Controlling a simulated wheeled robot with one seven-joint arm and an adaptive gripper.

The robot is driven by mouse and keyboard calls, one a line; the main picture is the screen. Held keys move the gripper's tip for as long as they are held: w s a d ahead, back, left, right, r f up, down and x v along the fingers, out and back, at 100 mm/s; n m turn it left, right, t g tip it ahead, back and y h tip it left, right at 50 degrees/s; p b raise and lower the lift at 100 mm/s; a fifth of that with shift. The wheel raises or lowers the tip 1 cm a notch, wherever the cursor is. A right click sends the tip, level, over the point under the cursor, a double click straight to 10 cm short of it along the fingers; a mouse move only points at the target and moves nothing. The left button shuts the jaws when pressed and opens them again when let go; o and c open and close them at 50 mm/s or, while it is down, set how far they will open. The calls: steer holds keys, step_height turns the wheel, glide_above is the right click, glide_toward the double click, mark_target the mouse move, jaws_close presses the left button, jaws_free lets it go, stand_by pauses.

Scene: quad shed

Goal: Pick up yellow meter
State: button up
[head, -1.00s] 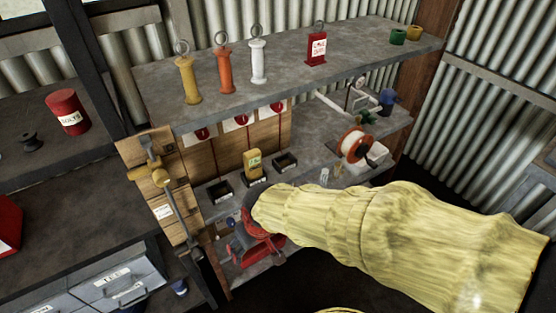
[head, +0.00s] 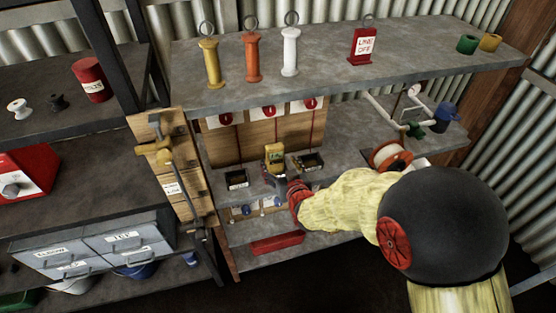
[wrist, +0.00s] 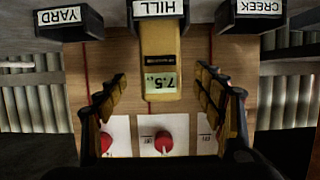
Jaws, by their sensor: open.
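The yellow meter (head: 275,153) stands upright at the middle black holder on the middle shelf, in front of the wooden backboard. In the wrist view the yellow meter (wrist: 160,60) appears upside down, with a pale display reading 7.5, at the black holder labelled HILL (wrist: 158,9). My gripper (wrist: 158,85) is open, its two dark fingers spread to the left and right of the meter's line, with gaps on both sides. In the head view my gripper (head: 289,183) is just in front of the meter's lower part, which it partly hides. No grip on the meter shows.
Black holders labelled YARD (wrist: 70,22) and CREEK (wrist: 250,14) flank the meter. Red knobs on white cards (head: 268,110) line the backboard. The upper shelf (head: 340,66) overhangs.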

mark_target(276, 159)
steer(key=b+x, duration=0.2)
steer(key=x, duration=0.4)
steer(key=shift+w+a+f, duration=0.1)
steer(key=shift+w+f, duration=0.05)
steer(key=shift+c, duration=0.9)
steer(key=c, duration=1.1)
steer(key=shift+c, duration=1.1)
